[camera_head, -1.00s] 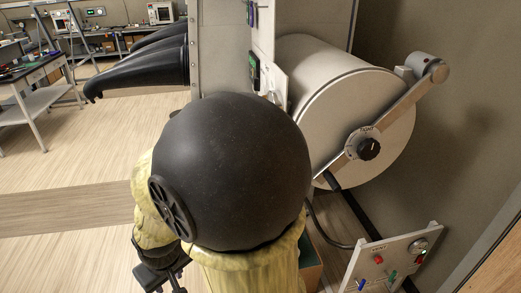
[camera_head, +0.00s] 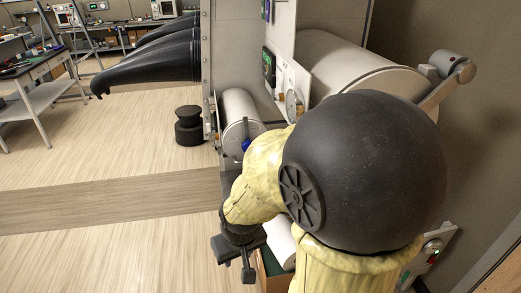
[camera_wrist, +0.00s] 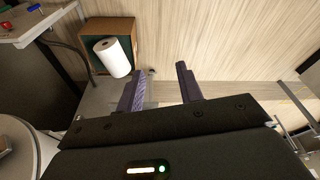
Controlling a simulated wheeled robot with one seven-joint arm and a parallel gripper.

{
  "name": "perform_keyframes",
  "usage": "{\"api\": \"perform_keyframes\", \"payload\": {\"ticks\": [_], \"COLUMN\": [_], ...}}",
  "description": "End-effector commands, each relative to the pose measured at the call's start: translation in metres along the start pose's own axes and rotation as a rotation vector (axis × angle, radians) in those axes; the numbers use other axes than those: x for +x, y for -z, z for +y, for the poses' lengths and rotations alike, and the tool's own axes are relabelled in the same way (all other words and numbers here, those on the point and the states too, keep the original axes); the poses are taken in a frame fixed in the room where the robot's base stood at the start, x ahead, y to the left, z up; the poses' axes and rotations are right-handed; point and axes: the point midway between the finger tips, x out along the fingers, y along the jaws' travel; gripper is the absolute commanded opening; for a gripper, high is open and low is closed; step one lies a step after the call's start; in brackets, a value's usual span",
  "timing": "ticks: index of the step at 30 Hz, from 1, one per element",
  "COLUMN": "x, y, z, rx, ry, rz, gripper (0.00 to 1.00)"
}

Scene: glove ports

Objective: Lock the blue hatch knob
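The blue hatch knob (camera_head: 246,145) sits on the front of a small light-grey cylindrical hatch (camera_head: 240,110) in the head view, near the middle. Part of its lower area is close to my yellow-sleeved arm, and the wrist view does not show it. My gripper (camera_head: 236,260) is below the knob and apart from it, with its fingers pointing down. In the wrist view my gripper (camera_wrist: 160,88) has its two dark fingers spread, with nothing between them.
A large cylinder (camera_head: 350,65) with a lever handle (camera_head: 450,82) stands at right, partly behind my arm. Black gloves (camera_head: 150,58) stick out at left. A paper roll (camera_wrist: 113,57) lies in an open box (camera_wrist: 92,38).

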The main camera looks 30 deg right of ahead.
Motion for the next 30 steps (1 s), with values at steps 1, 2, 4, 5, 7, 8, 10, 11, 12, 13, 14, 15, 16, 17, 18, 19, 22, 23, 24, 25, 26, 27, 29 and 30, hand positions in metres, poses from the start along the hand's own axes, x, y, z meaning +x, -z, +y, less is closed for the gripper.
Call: {"api": "perform_keyframes", "payload": {"ticks": [1, 2, 4, 5, 7, 8, 10, 11, 12, 13, 14, 15, 16, 17, 18, 19, 22, 23, 24, 25, 26, 27, 29, 30], "x": [0.000, 0.000, 0.000, 0.000, 0.000, 0.000, 0.000, 0.001, 0.002, 0.004, 0.006, 0.009, 0.012, 0.015, 0.020, 0.024, 0.037, 0.040, 0.045, 0.048, 0.051, 0.054, 0.058, 0.061], "y": [0.000, 0.000, 0.000, 0.000, 0.000, 0.000, 0.001, 0.003, 0.005, 0.008, 0.012, 0.019, 0.025, 0.032, 0.043, 0.051, 0.079, 0.088, 0.098, 0.106, 0.113, 0.123, 0.135, 0.143], "z": [0.000, 0.000, 0.000, 0.000, 0.000, 0.000, 0.000, 0.001, 0.001, 0.002, 0.004, 0.006, 0.008, 0.011, 0.015, 0.019, 0.034, 0.039, 0.046, 0.051, 0.057, 0.065, 0.076, 0.084], "rx": [0.000, 0.000, 0.000, 0.000, 0.000, 0.000, 0.001, 0.003, 0.008, 0.013, 0.019, 0.029, 0.039, 0.050, 0.066, 0.079, 0.123, 0.135, 0.150, 0.159, 0.169, 0.180, 0.194, 0.200], "ry": [0.000, 0.000, 0.000, 0.000, 0.000, 0.000, 0.000, 0.000, -0.001, -0.002, -0.003, -0.005, -0.007, -0.010, -0.016, -0.021, -0.045, -0.054, -0.067, -0.077, -0.088, -0.103, -0.126, -0.142], "rz": [0.000, 0.000, 0.000, 0.000, 0.000, 0.000, 0.003, 0.007, 0.015, 0.025, 0.037, 0.058, 0.078, 0.100, 0.135, 0.164, 0.270, 0.304, 0.349, 0.383, 0.416, 0.461, 0.528, 0.574], "gripper": [0.36, 0.36, 0.36, 0.36, 0.36, 0.40, 0.54, 0.60, 0.64, 0.64, 0.64, 0.64, 0.64, 0.64, 0.64, 0.64, 0.64, 0.64, 0.64, 0.64, 0.64, 0.64, 0.64, 0.64]}}
